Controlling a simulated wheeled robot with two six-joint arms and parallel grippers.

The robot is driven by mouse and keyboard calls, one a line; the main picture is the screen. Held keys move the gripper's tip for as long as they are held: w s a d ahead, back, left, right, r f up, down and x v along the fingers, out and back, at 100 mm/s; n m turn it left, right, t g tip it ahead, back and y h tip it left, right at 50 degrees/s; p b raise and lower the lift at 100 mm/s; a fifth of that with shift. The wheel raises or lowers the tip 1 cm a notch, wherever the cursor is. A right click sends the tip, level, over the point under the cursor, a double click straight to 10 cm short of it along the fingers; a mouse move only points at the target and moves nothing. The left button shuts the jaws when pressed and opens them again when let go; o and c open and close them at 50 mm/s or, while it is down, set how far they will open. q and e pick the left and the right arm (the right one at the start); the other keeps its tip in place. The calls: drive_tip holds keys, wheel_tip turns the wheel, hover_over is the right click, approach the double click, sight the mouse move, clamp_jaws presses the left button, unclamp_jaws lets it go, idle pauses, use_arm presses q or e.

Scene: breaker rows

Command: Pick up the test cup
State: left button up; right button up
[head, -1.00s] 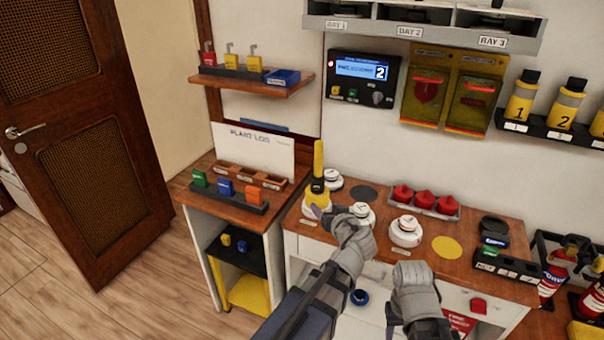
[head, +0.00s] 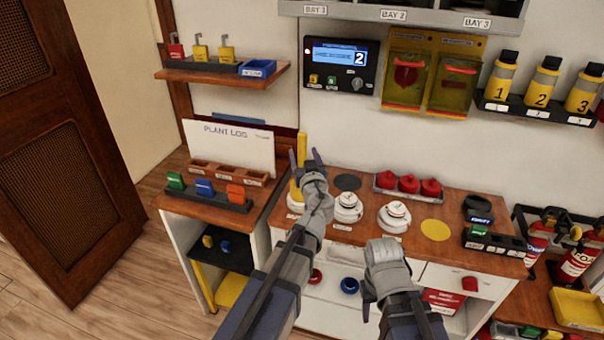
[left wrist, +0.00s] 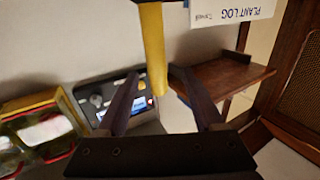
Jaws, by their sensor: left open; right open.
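The test cup appears to be the yellow tool with an upright yellow handle (head: 301,149) on the counter's left part; my left gripper and arm hide much of its lower body in the head view. My left gripper (head: 309,161) is open, fingers pointing up, at the handle's height. In the left wrist view the yellow handle (left wrist: 153,50) reaches down between the two spread fingers (left wrist: 155,88), with gaps on both sides. My right gripper (head: 368,296) is open and empty, low in front of the counter.
Two white detectors (head: 347,208) (head: 394,217) stand right of the cup on the wooden counter. Behind them is a tray of red caps (head: 408,187). A control panel (head: 339,65) and yellow covers (head: 431,75) are on the wall. A yellow disc (head: 436,230) marks bare counter.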

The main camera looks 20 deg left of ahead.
sight(303, 147)
use_arm(q)
drive_tip(key=x, duration=0.5)
drive_tip(key=shift+w+d+r, duration=0.2)
drive_tip(key=shift+s, duration=0.1)
clamp_jaws()
idle(1.1)
